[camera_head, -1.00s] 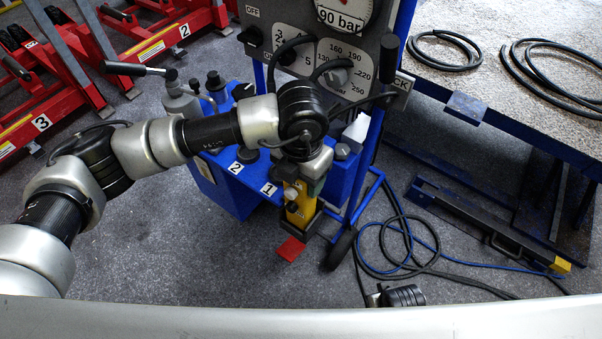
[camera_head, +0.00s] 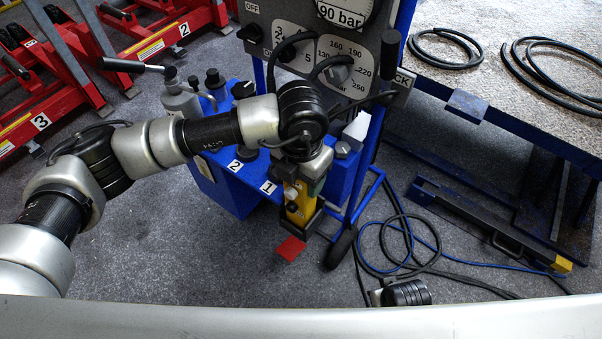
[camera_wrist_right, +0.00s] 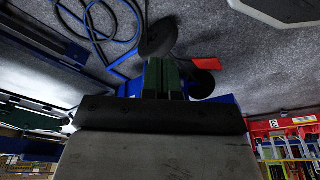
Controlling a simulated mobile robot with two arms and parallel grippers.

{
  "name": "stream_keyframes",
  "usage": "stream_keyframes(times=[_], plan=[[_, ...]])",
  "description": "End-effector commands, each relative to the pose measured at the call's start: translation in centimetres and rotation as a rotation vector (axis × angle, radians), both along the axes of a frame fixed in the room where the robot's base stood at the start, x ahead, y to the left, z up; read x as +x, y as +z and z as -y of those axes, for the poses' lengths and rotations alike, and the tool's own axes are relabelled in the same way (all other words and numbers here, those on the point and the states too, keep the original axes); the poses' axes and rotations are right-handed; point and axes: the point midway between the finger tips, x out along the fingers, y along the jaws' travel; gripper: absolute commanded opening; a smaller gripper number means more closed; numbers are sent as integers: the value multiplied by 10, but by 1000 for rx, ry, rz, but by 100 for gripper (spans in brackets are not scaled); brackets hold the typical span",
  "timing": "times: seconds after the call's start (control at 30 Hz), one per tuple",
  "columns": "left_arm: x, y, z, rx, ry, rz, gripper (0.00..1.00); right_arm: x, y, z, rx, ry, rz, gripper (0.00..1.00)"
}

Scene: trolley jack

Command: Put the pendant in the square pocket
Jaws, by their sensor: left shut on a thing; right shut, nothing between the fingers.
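The yellow pendant (camera_head: 296,213) with dark buttons hangs upright below my left gripper (camera_head: 298,181), beside the blue trolley in the head view. The gripper is shut on its upper end, and the wrist hides part of it. A dark square pocket (camera_head: 314,222) shows around the pendant's lower end; I cannot tell how deep the pendant sits in it. My right gripper (camera_wrist_right: 164,76) is shut and empty in the right wrist view, with its green fingers together. The pendant is not clearly visible there.
A red flap (camera_head: 290,248) lies near the pocket at floor level. The blue trolley (camera_head: 232,188) carries a gauge panel (camera_head: 347,50) with knobs. Black and blue hoses (camera_head: 400,262) coil on the floor to the right. A workbench (camera_head: 520,115) stands right. Red jacks (camera_head: 60,100) stand left.

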Motion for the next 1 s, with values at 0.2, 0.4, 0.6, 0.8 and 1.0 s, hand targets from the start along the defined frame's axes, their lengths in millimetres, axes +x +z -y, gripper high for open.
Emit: stream_keyframes(times=[0.2,0.4,0.6,0.8,1.0], plan=[[0,-2,0,-1,0,1,6,3,6,0,-1,-1,6,0],[0,-3,0,-1,0,1,6,5,11,0,-1,-1,9,0],[0,-5,0,-1,0,1,6,8,16,0,0,-2,17,0],[0,-7,0,-1,0,1,6,8,21,0,0,-2,17,0],[0,-8,0,-1,0,1,6,9,26,0,0,-3,20,0]])
